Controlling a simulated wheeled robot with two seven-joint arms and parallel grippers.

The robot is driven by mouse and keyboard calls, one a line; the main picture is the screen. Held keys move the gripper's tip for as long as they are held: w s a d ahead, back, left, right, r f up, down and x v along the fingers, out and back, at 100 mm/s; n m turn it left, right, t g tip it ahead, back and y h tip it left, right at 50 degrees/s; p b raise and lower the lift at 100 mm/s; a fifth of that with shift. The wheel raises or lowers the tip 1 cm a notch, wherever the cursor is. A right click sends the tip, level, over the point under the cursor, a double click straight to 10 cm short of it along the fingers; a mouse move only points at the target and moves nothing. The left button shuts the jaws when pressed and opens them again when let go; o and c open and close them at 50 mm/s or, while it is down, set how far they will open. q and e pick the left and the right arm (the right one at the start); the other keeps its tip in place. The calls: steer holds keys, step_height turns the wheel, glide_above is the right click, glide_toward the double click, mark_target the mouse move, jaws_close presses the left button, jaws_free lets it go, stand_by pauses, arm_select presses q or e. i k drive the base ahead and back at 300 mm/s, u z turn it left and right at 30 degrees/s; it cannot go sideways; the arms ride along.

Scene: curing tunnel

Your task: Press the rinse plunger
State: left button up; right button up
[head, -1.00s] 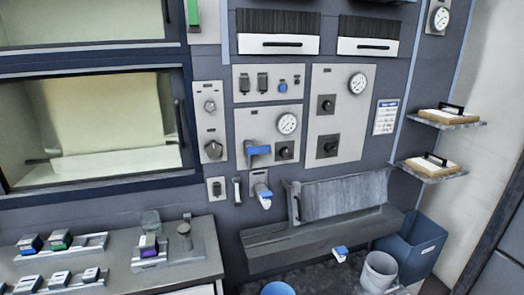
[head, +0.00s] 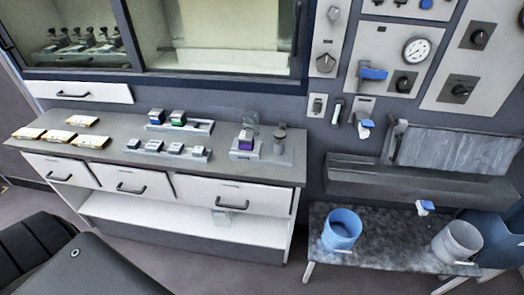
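A grey round-topped post (head: 280,139), which looks like a plunger, stands upright on a small base plate (head: 275,159) at the right end of the counter. A purple-fronted block (head: 246,140) sits on the same plate left of it, with a clear glass-like cup (head: 251,129) behind. I cannot tell for sure that the post is the rinse plunger. Blue-handled fittings are on the wall to the right, an upper one (head: 372,74) and a lower one (head: 366,124). Neither gripper shows.
The counter (head: 110,130) also holds several wood-edged trays (head: 83,121) and racks of small blocks (head: 180,124). A trough sink (head: 410,183) is at right, above a low bench with a blue bucket (head: 341,232) and a grey bucket (head: 457,241).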

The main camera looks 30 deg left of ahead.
mark_target(279, 134)
steer(key=z, duration=1.25)
steer(key=k, duration=0.85)
steer(key=u, duration=0.65)
steer(key=i, duration=0.55)
